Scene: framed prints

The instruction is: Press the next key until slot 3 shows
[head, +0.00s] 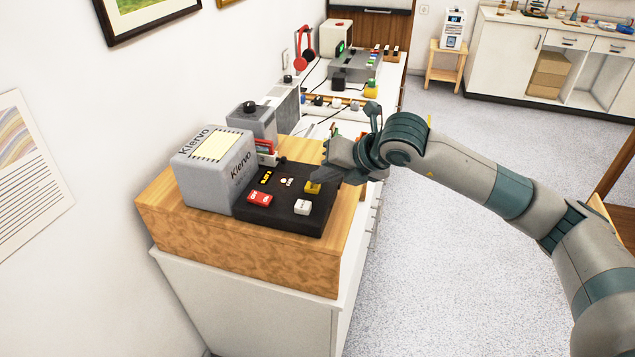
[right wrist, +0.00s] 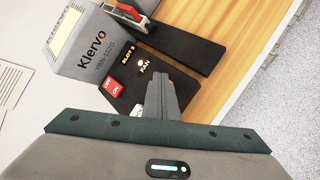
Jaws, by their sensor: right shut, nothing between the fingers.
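A grey Klervo machine (head: 213,168) has a black control panel (head: 268,217) in front of it. The panel's small display (head: 265,177) has yellow text; in the right wrist view the display (right wrist: 128,54) seems to read SLOT 2, the digit being small. The panel carries a yellow key (head: 313,187), a white key (head: 302,207) and a red OFF/ON rocker (head: 260,199). My right gripper (head: 319,177) is shut and empty, its tips at or just above the yellow key. In the right wrist view its fingers (right wrist: 160,84) hide most of both keys; contact cannot be told. My left gripper is out of view.
The machine stands on a wooden block (head: 230,243) on a white cabinet. A small FAN indicator (head: 287,182) sits near the display. Behind are a grey box with a black knob (head: 252,120), red headphones (head: 304,48) and other devices. The floor at right is clear.

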